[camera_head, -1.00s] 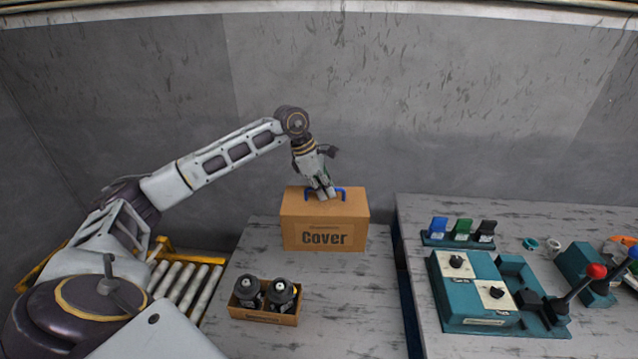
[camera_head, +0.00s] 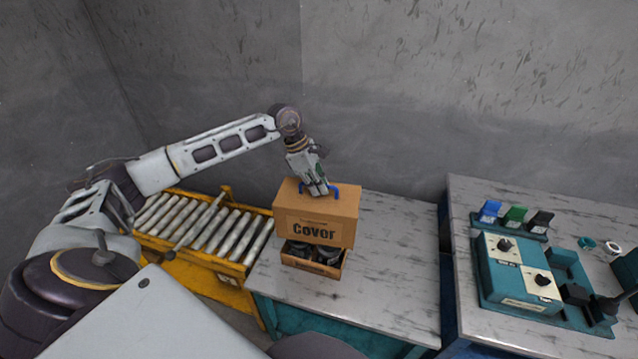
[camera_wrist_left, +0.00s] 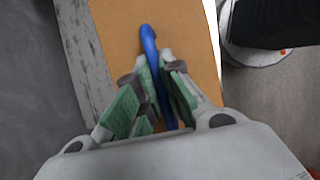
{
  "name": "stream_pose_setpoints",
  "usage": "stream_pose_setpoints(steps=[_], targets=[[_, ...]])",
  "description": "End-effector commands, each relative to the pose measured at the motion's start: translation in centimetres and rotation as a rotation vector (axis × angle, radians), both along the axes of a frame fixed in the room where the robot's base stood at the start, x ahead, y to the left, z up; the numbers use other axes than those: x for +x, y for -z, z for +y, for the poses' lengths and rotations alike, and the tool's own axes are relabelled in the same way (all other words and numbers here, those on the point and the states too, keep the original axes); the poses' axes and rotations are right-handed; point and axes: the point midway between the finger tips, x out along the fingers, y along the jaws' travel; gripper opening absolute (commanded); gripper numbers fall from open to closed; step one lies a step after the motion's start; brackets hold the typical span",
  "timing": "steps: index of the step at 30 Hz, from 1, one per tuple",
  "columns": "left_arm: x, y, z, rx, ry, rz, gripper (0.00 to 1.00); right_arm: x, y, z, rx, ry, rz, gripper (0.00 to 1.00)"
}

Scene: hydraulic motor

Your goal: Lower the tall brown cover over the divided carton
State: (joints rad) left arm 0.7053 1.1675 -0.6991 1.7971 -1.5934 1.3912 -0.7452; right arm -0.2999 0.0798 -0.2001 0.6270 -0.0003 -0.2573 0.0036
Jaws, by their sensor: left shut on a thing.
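The brown cover (camera_head: 314,223), a box marked "Cover" with a blue handle on top, hangs from my left gripper (camera_head: 318,192) in the head view. The gripper is shut on the blue handle, and the wrist view shows the handle (camera_wrist_left: 149,45) between the green finger pads. The divided carton (camera_head: 314,264), a low brown box with dark motors in it, stands on the grey table. The cover is above and slightly behind it in the picture and hides its rear part. The motors' tops show below the cover's lower edge. My right gripper is not in view.
A yellow roller conveyor (camera_head: 205,226) lies left of the table (camera_head: 398,262). A second table on the right holds a teal control box (camera_head: 519,270) and blue, green and black switches (camera_head: 514,217). The table right of the carton is clear.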

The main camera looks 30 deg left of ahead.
Motion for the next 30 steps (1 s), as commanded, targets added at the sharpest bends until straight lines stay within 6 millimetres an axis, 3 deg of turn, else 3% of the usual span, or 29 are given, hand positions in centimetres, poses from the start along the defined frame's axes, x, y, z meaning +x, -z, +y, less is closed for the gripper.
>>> stream_pose_setpoints(steps=[30], targets=[[-0.28,0.12,0.21,0.000,0.126,0.000,0.00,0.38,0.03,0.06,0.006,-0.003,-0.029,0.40]])
